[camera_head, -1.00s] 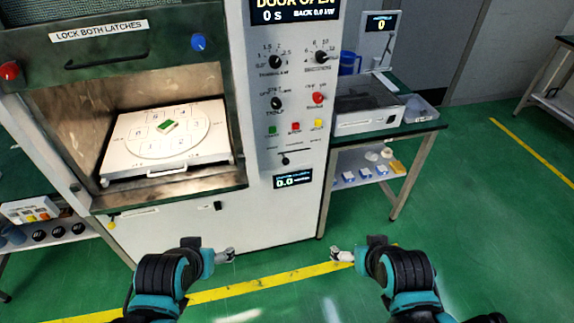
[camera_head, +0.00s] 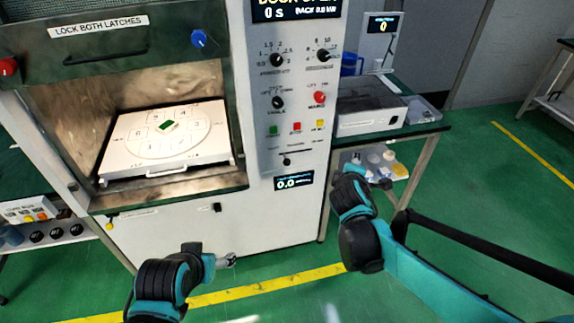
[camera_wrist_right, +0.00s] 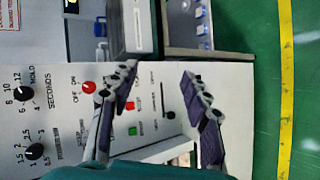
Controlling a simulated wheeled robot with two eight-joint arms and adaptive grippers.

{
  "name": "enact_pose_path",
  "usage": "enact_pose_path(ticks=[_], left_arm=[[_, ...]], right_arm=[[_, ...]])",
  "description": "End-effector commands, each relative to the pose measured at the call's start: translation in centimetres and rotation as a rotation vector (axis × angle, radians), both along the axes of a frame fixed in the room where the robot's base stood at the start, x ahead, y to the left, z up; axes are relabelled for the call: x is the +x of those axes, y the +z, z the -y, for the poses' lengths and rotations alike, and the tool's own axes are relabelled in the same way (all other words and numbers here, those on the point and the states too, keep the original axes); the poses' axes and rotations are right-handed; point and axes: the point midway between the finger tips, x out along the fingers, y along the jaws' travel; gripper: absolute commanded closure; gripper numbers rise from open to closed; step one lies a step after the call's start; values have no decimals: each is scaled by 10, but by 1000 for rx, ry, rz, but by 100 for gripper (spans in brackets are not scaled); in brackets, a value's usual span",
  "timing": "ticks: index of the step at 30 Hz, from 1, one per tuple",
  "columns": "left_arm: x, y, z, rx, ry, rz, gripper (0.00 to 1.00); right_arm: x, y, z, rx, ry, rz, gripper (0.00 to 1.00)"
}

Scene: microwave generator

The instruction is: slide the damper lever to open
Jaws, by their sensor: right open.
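The damper lever (camera_head: 287,161) is a small black knob on a slider low on the machine's white front panel, near the left end of its slot. It also shows in the right wrist view (camera_wrist_right: 170,115), at the lower end of the slot as seen there. My right gripper (camera_wrist_right: 160,75) is open and empty, its two dark-padded fingers spread in front of the panel, with the lever seen between them, apart from them. In the head view my right gripper (camera_head: 382,182) is right of the panel. My left gripper (camera_head: 230,260) hangs low before the machine; its fingers are too small to judge.
Green, red and yellow buttons (camera_head: 296,127) and several dials sit above the lever; a small display (camera_head: 293,182) sits below. The open chamber (camera_head: 110,180) holds a white tray. A side table (camera_head: 425,128) with a grey box (camera_head: 370,112) stands right. The floor in front is clear.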

Motion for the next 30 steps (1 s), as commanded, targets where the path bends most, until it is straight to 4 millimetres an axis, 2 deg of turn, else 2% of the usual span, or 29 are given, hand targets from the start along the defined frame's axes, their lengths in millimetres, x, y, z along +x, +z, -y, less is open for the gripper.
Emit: enact_pose_path(ticks=[1, 6, 8, 12, 15, 18, 21, 26, 30], left_arm=[[0, -5, 0, 0, 0, 0, 24], [0, -13, 0, 0, 0, 0, 24], [0, -15, 0, 0, 0, 0, 24], [0, -22, 0, 0, 0, 0, 24], [0, -26, 0, 0, 0, 0, 24], [0, -29, 0, 0, 0, 0, 24], [0, -31, 0, 0, 0, 0, 24], [0, -33, 0, 0, 0, 0, 24], [0, -37, 0, 0, 0, 0, 24]], right_arm=[[24, -8, -9, -113, 62, 11, 53], [89, -35, -44, -551, 273, 43, 53], [108, -49, -60, -709, 342, 54, 53], [142, -91, -101, -1085, 488, 79, 53], [154, -125, -131, -1339, 573, 95, 53], [159, -156, -156, -1550, 634, 106, 53], [160, -178, -173, -1697, 671, 113, 53], [161, -193, -184, -1802, 695, 119, 53], [176, -195, -185, -1809, 694, 116, 53]])
